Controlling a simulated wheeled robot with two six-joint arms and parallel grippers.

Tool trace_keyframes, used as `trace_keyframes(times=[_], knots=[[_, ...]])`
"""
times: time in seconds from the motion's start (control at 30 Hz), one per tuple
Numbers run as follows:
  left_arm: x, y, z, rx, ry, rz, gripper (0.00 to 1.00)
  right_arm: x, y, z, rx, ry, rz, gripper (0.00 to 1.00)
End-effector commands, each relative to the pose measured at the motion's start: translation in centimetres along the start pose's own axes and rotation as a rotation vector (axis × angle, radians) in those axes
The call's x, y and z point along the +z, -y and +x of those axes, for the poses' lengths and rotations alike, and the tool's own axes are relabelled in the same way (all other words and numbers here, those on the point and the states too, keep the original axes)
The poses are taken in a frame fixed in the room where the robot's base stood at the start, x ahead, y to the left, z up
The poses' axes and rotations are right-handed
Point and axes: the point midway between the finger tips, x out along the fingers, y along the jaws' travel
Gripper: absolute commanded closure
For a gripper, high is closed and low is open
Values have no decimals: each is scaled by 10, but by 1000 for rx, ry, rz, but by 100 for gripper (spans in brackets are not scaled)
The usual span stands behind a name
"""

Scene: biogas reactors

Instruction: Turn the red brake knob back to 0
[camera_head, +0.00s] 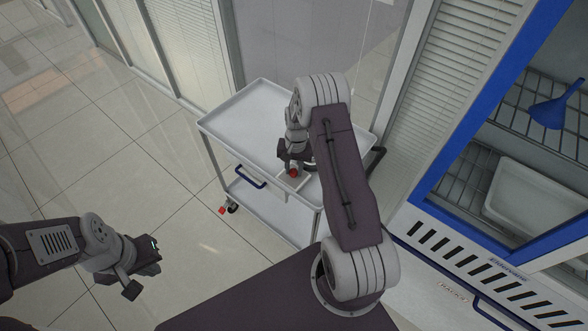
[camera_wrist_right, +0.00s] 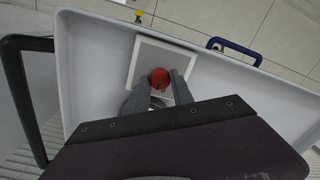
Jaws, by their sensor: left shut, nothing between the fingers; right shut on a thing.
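The red brake knob (camera_head: 293,173) sits on a pale square plate on top of the white cart (camera_head: 238,118). In the right wrist view the red knob (camera_wrist_right: 159,77) is at the middle of the square plate (camera_wrist_right: 151,56). My right gripper (camera_wrist_right: 160,84) reaches down from above, its two grey fingers closed on the knob's sides. In the head view my arm hides part of the right gripper and plate. I cannot read any mark or a 0 by the knob. My left gripper (camera_head: 143,281) is shut and empty at the lower left, over the floor, well away from the cart.
A blue-framed cabinet (camera_head: 447,214) with shelves, a blue funnel (camera_head: 555,105) and a white tray stands at the right. The tiled floor at left is clear.

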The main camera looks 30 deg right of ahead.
Motion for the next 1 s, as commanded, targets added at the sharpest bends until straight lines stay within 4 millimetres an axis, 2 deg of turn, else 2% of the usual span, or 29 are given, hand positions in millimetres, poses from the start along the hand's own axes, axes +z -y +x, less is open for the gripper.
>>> trace_keyframes(times=[0.5,1.0], knots=[[1,0,7,0,0,0,100,-2,1,-2,-1,14,-426,100],[1,0,8,0,0,0,100,-3,1,-2,0,20,-593,100]])
